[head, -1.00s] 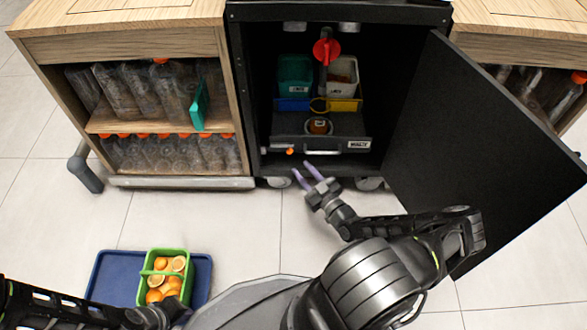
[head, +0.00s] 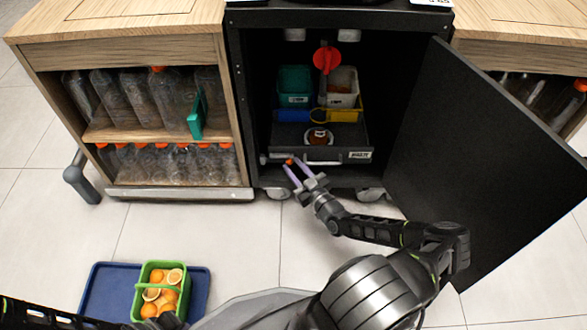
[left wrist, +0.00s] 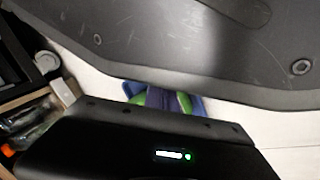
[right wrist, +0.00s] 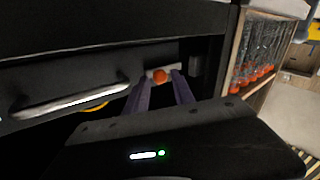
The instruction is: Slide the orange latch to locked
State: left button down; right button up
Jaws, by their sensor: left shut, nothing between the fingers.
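The orange latch (head: 289,161) is a small round knob at the left of the black drawer's front, low in the open cabinet. In the right wrist view the orange latch (right wrist: 160,76) sits on a pale plate and shows between my two purple fingertips. My right gripper (head: 297,164) is open, with its fingertips close to the latch; I cannot tell whether they touch it. It also shows in the right wrist view (right wrist: 159,87). My left gripper (left wrist: 160,98) is shut and empty, partly hidden by its own housing, above the blue and green things on the floor.
The drawer's metal handle (right wrist: 70,97) is left of the latch in the right wrist view. The black cabinet door (head: 480,160) stands open at the right. Bottle shelves (head: 150,135) stand left. A green basket of oranges (head: 150,264) sits on a blue tray (head: 98,292).

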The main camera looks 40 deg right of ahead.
jog(key=shift+w, duration=0.4)
jog(key=shift+c, duration=0.4)
grip_shut()
dwell(0.8)
